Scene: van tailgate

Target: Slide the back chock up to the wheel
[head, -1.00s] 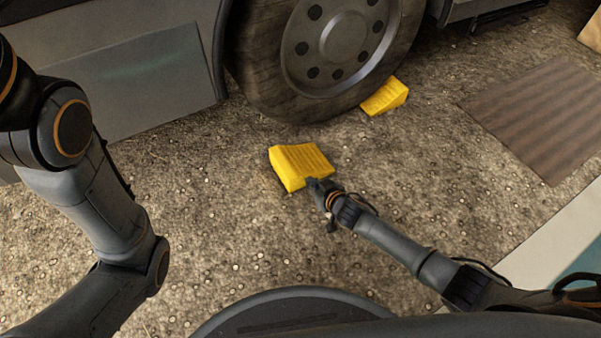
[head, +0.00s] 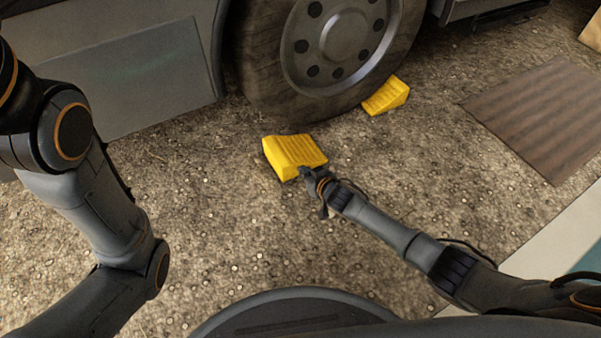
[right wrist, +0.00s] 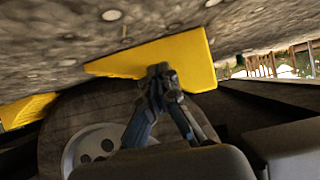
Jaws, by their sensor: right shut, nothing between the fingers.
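The yellow back chock (head: 294,156) lies on the gravel in the head view, a short gap in front of the wheel (head: 318,60). My right gripper (head: 304,173) is shut and empty, its fingertips at the near side of that chock, seemingly touching it. In the right wrist view the shut fingertips (right wrist: 162,70) lie against or just in front of the chock's yellow face (right wrist: 190,58). The wheel (right wrist: 85,130) shows there too. Only my left arm's links show at the left of the head view; its gripper is out of frame.
A second yellow chock (head: 386,96) sits by the wheel's right side. A brown ribbed mat (head: 540,115) lies at the right. The vehicle's grey side panel (head: 120,75) stands at the upper left. The gravel (head: 220,220) around the back chock is clear.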

